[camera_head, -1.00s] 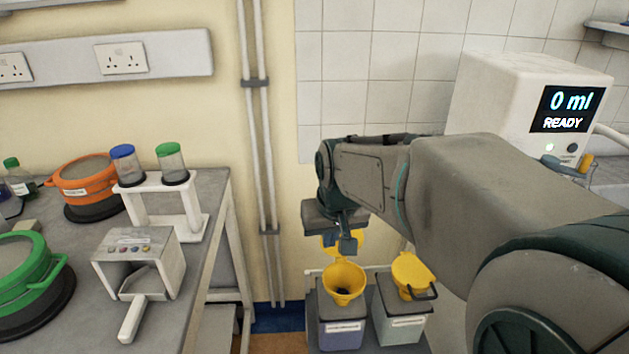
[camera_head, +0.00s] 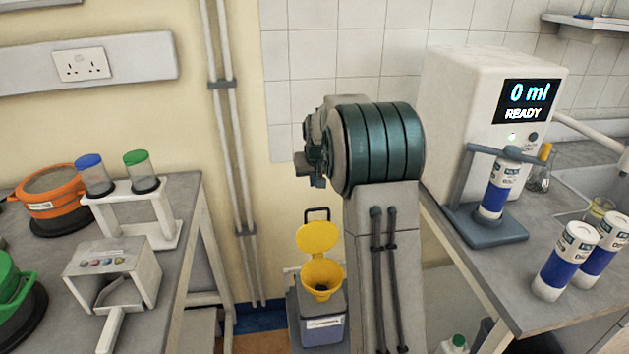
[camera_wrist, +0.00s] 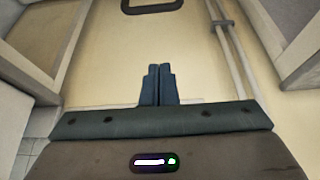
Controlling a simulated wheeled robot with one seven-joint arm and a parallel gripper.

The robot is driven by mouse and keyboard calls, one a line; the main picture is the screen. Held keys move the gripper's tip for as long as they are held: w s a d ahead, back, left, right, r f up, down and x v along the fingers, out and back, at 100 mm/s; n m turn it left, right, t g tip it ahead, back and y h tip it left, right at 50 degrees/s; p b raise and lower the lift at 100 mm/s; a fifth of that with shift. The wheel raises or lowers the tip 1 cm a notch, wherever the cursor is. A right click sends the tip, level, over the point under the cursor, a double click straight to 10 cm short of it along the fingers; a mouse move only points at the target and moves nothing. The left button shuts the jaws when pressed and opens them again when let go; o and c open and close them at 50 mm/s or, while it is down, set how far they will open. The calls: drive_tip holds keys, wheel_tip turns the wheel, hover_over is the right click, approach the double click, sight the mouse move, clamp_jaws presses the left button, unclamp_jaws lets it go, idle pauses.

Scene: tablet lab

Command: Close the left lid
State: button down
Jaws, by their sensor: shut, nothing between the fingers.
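The left bin (camera_head: 322,328) is a grey-blue box with a yellow funnel (camera_head: 321,280) in its top. Its round yellow lid (camera_head: 318,237) stands open, tilted up behind the funnel, with a dark loop handle (camera_head: 317,211) at its top. My gripper (camera_wrist: 160,68) is shut and empty. In the head view it is above the lid, apart from it, partly hidden by my arm. In the wrist view a dark loop handle (camera_wrist: 152,8) shows at the top edge, beyond the fingertips. The right bin is hidden behind my arm.
A bench with a white rack (camera_head: 150,205), a scoop-like holder (camera_head: 112,275) and an orange sieve (camera_head: 50,198) stands left. Right, a counter holds a white dispenser (camera_head: 460,110) and blue-white bottles (camera_head: 565,262). Pipes (camera_head: 232,160) run up the wall.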

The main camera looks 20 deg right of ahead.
wheel_tip(320, 180, down, 7)
drive_tip(key=s+p, duration=0.1)
drive_tip(key=shift+r+p, duration=0.2)
drive_tip(key=shift+p, duration=0.15)
drive_tip(key=shift+s+a+f+b, duration=0.15)
drive_tip(key=shift+b, duration=0.35)
